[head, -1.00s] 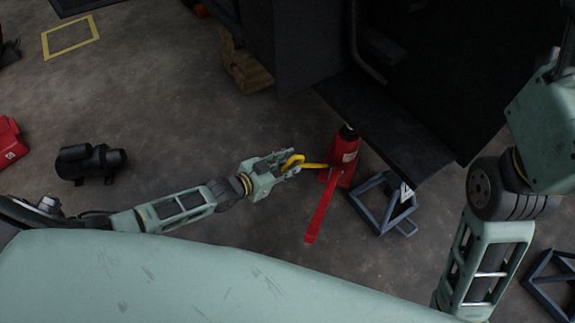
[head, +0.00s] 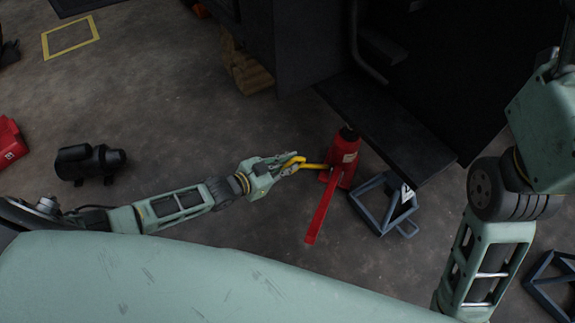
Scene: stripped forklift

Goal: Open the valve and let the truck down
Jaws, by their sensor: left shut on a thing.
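A red bottle jack (head: 348,158) stands upright under the edge of the dark truck (head: 392,128), its black top close to the step-like plate. A red handle (head: 320,212) slopes from the jack down toward the front. A yellow tool (head: 310,165) with a looped end reaches from my left gripper (head: 288,163) to the low side of the jack. My left gripper is shut on the yellow tool's looped end. The valve is too small to make out. My right arm shows at the right, but its gripper is outside the view.
A blue-grey jack stand (head: 385,204) stands just right of the jack, and another frame (head: 553,285) is at the lower right edge. A black motor-like part (head: 90,162) and a red box (head: 10,142) lie at the left.

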